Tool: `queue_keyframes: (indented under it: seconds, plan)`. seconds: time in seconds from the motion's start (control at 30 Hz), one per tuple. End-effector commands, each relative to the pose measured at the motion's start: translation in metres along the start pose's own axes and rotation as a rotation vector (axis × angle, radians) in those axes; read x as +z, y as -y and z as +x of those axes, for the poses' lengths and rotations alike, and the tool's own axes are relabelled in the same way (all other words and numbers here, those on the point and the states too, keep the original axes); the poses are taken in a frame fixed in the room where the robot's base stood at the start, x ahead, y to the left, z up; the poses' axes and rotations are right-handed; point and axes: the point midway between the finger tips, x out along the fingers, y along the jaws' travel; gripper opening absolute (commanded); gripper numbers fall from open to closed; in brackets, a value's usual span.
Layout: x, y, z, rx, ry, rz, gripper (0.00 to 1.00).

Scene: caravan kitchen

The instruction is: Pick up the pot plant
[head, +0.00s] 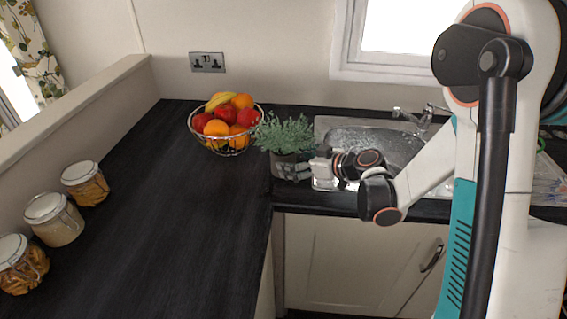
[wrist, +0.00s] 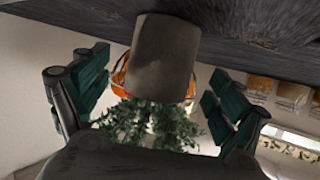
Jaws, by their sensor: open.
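The pot plant has bushy green leaves (head: 284,133) over a grey pot (head: 282,166). It stands on the dark worktop near the inner corner, between the fruit bowl and the sink. In the wrist view, which is upside down, the grey pot (wrist: 165,58) is in the middle with its leaves (wrist: 150,122) below. My gripper (head: 292,170) is at the pot's near right side in the head view. In the wrist view my gripper (wrist: 155,85) is open, with one teal-padded finger on each side of the pot. Gaps show between the fingers and the pot.
A wire fruit bowl (head: 226,130) stands close to the plant's left. The sink (head: 375,145) and its tap (head: 424,118) are to the right. Several glass jars (head: 57,219) line the left edge. The worktop (head: 160,220) in the left middle is clear.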

Motion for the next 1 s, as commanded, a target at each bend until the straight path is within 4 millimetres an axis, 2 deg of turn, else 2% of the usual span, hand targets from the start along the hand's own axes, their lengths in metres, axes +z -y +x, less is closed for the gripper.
queue_keyframes:
  seconds: [0.33, 0.6, 0.9, 1.0]
  plan:
    - [-0.004, 0.002, 0.045, -0.002, 0.000, -0.002, 0.88]
    - [-0.006, 0.001, 0.048, 0.000, 0.000, -0.001, 0.88]
    - [-0.006, 0.001, 0.048, 0.000, 0.000, -0.001, 0.21]
    - [-0.006, 0.001, 0.048, 0.000, -0.001, 0.000, 0.21]
